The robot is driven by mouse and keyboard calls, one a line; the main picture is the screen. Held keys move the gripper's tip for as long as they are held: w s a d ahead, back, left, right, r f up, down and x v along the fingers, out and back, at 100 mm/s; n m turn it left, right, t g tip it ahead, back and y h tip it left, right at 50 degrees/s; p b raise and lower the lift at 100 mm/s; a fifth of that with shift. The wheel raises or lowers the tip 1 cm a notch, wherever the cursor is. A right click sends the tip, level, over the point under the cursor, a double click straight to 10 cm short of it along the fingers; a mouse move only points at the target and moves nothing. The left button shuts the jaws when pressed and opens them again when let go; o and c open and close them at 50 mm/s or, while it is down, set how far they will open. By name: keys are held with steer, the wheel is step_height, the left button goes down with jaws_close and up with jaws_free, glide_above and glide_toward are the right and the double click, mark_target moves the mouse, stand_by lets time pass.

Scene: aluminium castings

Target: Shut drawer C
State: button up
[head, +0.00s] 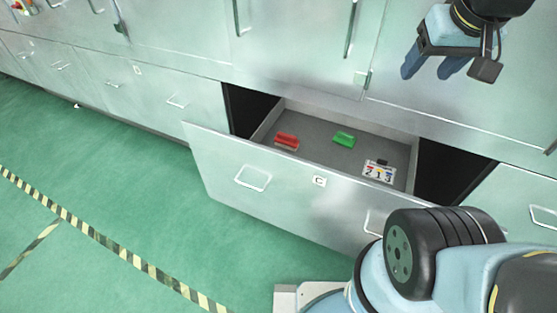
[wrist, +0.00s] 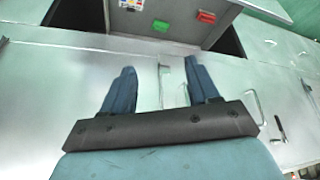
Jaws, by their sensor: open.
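Drawer C (head: 290,187) is pulled out of the metal cabinet, with a small "C" label and two bar handles on its front. One handle (head: 252,178) shows clearly; the other (head: 376,221) is partly hidden by my arm. Inside lie a red brush-like item (head: 287,141), a green item (head: 344,139) and a white card with numbers (head: 379,171). My gripper (head: 435,72) is open and empty, up at the right in front of the upper cabinet doors, apart from the drawer. In the wrist view its two fingers (wrist: 160,88) point toward the cabinet, with the drawer beyond them.
Closed drawers flank drawer C, one at left (head: 150,95) and one at right (head: 525,205). Upper doors with vertical handles (head: 350,30) stand above. The green floor (head: 110,190) with yellow-black tape is clear in front and to the left.

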steer(key=w+a+f+n+g, duration=0.1)
steer(key=w+a+f+n, duration=0.1)
steer(key=w+a+f+n+g+h, duration=0.1)
steer(key=w+f, duration=0.2)
steer(key=w+a+f+n+g, duration=0.1)
steer(key=w+a+f+n, duration=0.1)
steer(key=w+f, duration=0.1)
steer(key=shift+a+f+n+h, duration=0.25)
steer(key=shift+a+n+h, duration=0.05)
steer(key=shift+a+h, duration=0.1)
steer(key=c, duration=1.1)
steer(key=w+a+f+n+h, duration=0.3)
steer(key=a+f+n, duration=0.3)
steer(key=a+f, duration=0.3)
steer(key=shift+w+a+f+h, duration=0.2)
steer(key=shift+w+f+h, duration=0.1)
steer(key=shift+f, duration=0.45)
steer(key=s+a+f+n+t+h, duration=0.2)
steer(key=a+f+n+t+h, duration=0.15)
steer(key=a+f+n, duration=0.75)
steer(key=n+t+y, duration=0.3)
steer(key=n+t, duration=0.5)
glide_toward(268, 160)
steer(key=x, duration=0.5)
steer(key=shift+d+f, duration=0.1)
steer(key=shift+w+d, duration=0.25)
steer(key=shift+w, duration=0.4)
